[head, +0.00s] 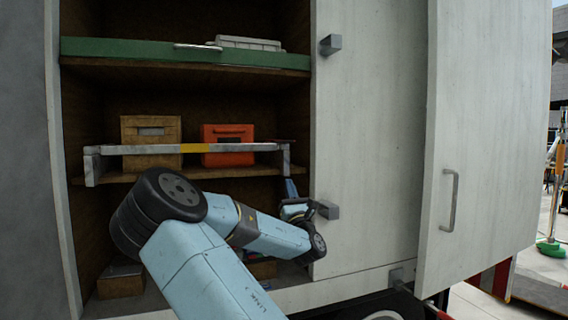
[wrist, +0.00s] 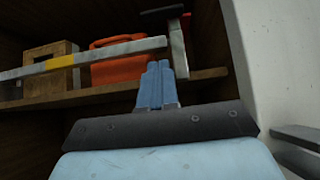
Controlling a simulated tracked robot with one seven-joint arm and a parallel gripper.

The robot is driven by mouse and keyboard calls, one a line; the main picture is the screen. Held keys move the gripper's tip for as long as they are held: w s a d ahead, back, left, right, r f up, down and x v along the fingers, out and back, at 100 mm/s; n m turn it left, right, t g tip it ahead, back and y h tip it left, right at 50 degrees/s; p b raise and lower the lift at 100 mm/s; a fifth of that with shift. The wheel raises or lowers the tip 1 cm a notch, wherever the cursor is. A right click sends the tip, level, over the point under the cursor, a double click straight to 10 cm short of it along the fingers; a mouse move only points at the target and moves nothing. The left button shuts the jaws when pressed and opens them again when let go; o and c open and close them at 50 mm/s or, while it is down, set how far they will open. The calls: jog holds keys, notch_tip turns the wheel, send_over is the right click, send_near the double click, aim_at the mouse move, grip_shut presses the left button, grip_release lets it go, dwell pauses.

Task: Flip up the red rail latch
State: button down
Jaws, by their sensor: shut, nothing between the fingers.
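The grey rail (head: 135,150) with a yellow band runs across the front of the middle shelf. It also shows in the wrist view (wrist: 110,52). At its right end, a dark, reddish latch piece (wrist: 163,12) lies roughly level at the top of the upright bracket (wrist: 178,50). In the head view this latch end is small and hard to make out. My gripper (wrist: 160,68) is shut and empty, its blue fingers pointing up just left of and below the bracket. In the head view my gripper (head: 291,188) is partly hidden by my wrist.
An orange case (head: 228,146) and a tan crate (head: 150,135) stand on the middle shelf (head: 110,180) behind the rail. A white door panel (head: 370,120) stands close on the right, with a grey block (head: 328,210) near my wrist.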

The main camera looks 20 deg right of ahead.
jog(key=x, duration=0.9)
jog(key=r, duration=0.3)
jog(key=shift+w+r, duration=0.2)
jog(key=shift+r, duration=0.55)
jog(key=shift+d, duration=0.15)
